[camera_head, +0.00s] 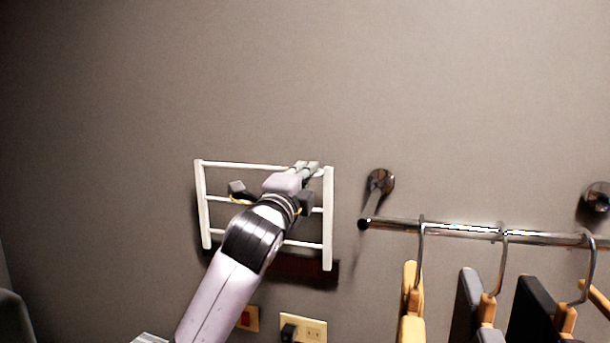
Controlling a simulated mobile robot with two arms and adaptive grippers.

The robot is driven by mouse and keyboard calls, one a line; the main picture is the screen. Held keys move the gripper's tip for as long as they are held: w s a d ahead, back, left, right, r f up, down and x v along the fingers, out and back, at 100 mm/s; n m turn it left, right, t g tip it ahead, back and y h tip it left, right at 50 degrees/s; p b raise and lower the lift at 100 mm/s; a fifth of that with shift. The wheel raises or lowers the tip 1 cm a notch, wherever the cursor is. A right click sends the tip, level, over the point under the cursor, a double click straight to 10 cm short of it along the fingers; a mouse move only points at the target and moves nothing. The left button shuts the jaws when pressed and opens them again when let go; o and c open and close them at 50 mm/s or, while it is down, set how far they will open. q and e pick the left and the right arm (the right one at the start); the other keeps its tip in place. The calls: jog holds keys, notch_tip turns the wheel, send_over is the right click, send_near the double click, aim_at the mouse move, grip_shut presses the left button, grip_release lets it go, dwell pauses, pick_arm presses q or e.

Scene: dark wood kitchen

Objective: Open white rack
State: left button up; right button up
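The white rack (328,225) is a frame of thin horizontal bars between two side posts, mounted on the grey wall. It stands almost flat against the wall. My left gripper (306,168) reaches up in front of the rack, its fingertips at the top bar near the right post. The two fingertips are close together with a narrow gap. I cannot tell whether the bar lies between them or whether they grip it. My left arm and gripper hide parts of the middle and lower bars. My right gripper is not in view.
To the right, a metal rail (460,229) sticks out from the wall on a round mount (380,182). Several hangers (412,290) hang from it. Below the rack are a dark red strip (305,268) and an outlet plate (312,329). The wall left of the rack is bare.

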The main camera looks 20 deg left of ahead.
pick_arm(q)
grip_shut()
jog(key=shift+f, duration=0.15)
dwell(0.4)
